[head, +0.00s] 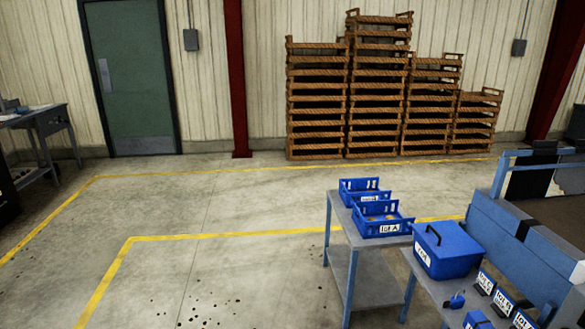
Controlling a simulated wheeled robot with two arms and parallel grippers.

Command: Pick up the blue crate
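Two open blue crates stand one behind the other on a grey metal table (345,222) right of centre in the head view. The front blue crate (385,229) carries a white label on its near side and holds something small and brownish. The rear blue crate (349,197) also has a white label, and the front crate partly hides it. Neither of my grippers shows in the head view.
A closed blue box with a handle (447,262) stands on a second bench at lower right, beside several labelled blue holders. A large blue machine (510,240) is at right. Wooden crates (378,90) are stacked at the wall. The floor left of the table is clear.

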